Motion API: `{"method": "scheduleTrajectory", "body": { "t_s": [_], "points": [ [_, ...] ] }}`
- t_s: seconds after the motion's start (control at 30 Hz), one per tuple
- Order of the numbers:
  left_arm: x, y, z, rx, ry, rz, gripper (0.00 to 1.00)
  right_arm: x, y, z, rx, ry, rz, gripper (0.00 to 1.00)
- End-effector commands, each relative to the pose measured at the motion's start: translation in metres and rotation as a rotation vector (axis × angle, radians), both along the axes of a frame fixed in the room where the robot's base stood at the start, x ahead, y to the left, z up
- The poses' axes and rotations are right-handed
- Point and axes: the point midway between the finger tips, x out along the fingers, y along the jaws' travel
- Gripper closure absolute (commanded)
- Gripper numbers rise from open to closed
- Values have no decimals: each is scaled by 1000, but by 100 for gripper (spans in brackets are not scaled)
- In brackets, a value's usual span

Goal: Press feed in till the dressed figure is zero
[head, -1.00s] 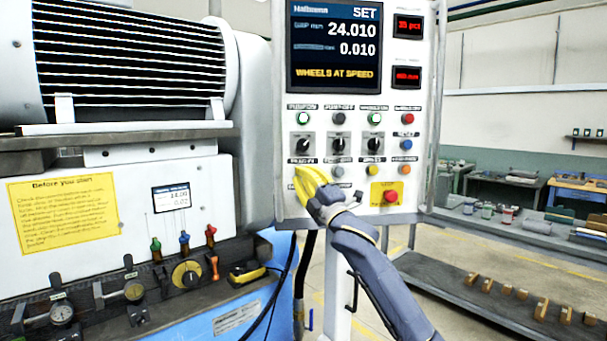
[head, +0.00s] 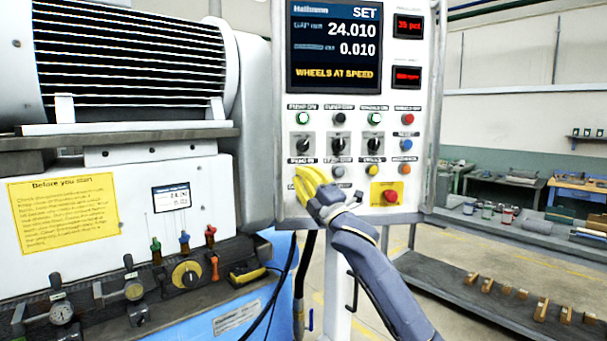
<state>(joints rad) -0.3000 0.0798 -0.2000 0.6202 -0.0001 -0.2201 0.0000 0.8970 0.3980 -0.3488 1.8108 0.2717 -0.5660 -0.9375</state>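The control panel (head: 283,190) stands in the middle. Its screen (head: 334,45) reads SET, 24.010 on the gap line, 0.010 on the line below, and WHEELS AT SPEED. Under it are rows of buttons and black selector knobs. My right gripper (head: 299,178), with yellow fingers, is at the lower left of the panel, over the left end of the bottom button row. The fingers hide the button behind them and part of its label, just under the label that seems to read FEED IN. I cannot tell whether they touch it. My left gripper is not in view.
A red stop button on a yellow plate (head: 379,197) sits to the right of my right gripper. The grinder with a yellow notice (head: 64,214) and coloured levers fills the left. A dark trolley (head: 470,300) with small blocks stands at lower right.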

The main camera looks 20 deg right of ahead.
Motion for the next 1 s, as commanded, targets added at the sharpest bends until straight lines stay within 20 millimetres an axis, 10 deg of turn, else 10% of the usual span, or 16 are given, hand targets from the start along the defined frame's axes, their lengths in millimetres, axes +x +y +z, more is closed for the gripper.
{"method": "scheduleTrajectory", "body": {
  "t_s": [1.0],
  "points": [
    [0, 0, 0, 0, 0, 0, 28, 0, 0, 0, 0, 0, 0, 96]
  ]
}}
